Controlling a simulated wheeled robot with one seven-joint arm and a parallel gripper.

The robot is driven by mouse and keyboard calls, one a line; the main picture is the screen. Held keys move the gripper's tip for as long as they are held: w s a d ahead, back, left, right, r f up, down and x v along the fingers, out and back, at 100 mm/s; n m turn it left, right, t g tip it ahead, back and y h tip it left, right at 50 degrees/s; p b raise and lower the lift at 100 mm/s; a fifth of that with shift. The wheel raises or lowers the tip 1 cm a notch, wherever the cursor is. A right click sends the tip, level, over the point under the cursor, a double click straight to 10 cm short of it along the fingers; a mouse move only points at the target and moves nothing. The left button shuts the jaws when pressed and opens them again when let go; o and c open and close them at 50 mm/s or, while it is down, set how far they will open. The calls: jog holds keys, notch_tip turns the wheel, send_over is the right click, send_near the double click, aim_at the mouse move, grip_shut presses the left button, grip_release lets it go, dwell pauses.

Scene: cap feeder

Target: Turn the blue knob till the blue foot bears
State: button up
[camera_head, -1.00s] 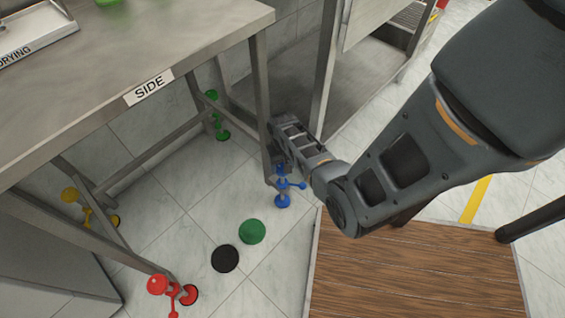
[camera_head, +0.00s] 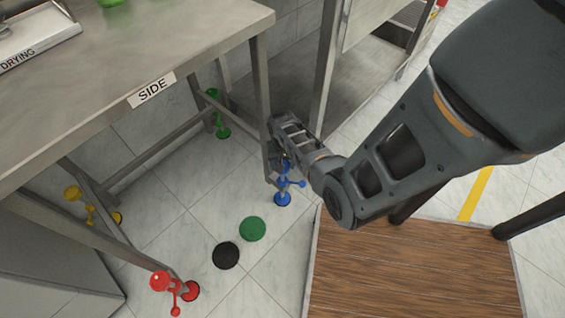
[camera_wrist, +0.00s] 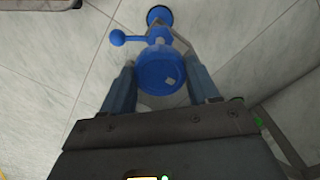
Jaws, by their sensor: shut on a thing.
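The blue knob (camera_wrist: 158,68) is a round blue cap with a small pale mark, in the middle of the wrist view. My gripper (camera_wrist: 163,88) has one finger on each side of it and is shut on it. Beyond it are a blue side arm with a ball (camera_wrist: 118,37) and the round blue foot (camera_wrist: 158,14). In the head view the blue foot (camera_head: 283,199) is at the floor below the near right table leg. My gripper (camera_head: 279,158) reaches in from the right and partly hides the knob. I cannot tell whether the foot presses on the floor.
The steel table (camera_head: 150,60) carries a SIDE label (camera_head: 151,90). Red (camera_head: 160,281), yellow (camera_head: 72,193) and green (camera_head: 213,95) knobs are at its other legs. Black (camera_head: 226,255) and green (camera_head: 252,229) discs lie on the floor. A wooden platform (camera_head: 410,270) is at the right.

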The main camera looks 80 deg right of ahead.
jog(key=o, duration=1.1)
jog(key=shift+c, duration=0.2)
jog(key=shift+r+p, duration=1.65)
jog(key=shift+r, duration=2.25)
